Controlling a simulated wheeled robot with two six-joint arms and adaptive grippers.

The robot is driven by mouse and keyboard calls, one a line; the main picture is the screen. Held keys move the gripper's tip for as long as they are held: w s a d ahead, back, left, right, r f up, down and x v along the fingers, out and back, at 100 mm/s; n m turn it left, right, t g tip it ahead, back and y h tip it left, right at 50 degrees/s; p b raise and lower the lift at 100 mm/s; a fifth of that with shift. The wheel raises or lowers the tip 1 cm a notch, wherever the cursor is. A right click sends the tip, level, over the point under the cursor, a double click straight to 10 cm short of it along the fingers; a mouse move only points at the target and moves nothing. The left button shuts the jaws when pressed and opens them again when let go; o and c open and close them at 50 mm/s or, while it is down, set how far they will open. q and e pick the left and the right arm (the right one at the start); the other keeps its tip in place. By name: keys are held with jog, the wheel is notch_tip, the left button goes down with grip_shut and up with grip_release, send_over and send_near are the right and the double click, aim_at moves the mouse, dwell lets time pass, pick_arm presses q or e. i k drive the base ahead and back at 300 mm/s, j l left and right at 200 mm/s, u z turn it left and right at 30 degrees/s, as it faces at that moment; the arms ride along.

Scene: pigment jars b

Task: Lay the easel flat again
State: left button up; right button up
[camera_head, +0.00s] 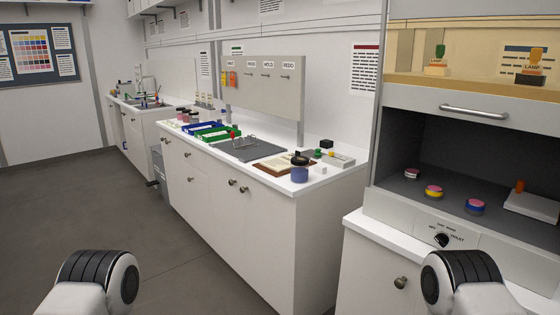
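No easel can be made out for certain. A small wire-like frame (244,142) stands on a dark grey mat (262,152) on the white counter; it is too small in view to tell whether it is the easel or how it is tilted. Rounded parts of my two arms show at the bottom left and bottom right. Neither gripper is in view.
On the counter (262,179) are green (216,137) and blue trays, a brown board (270,168) and a dark-lidded blue jar (300,172). At right, an open cabinet (400,150) holds several small items. Open floor (90,210) lies at left.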

aim_at(546, 210)
jog(key=i+j, duration=0.2)
jog(key=i+j+z, duration=0.1)
jog(key=j+z, duration=0.15)
jog(key=z, duration=0.15)
jog(key=i+j+z, duration=0.1)
jog(key=j+z, duration=0.15)
jog(key=z, duration=0.2)
jog(key=j+z, duration=0.6)
jog(key=z, duration=0.2)
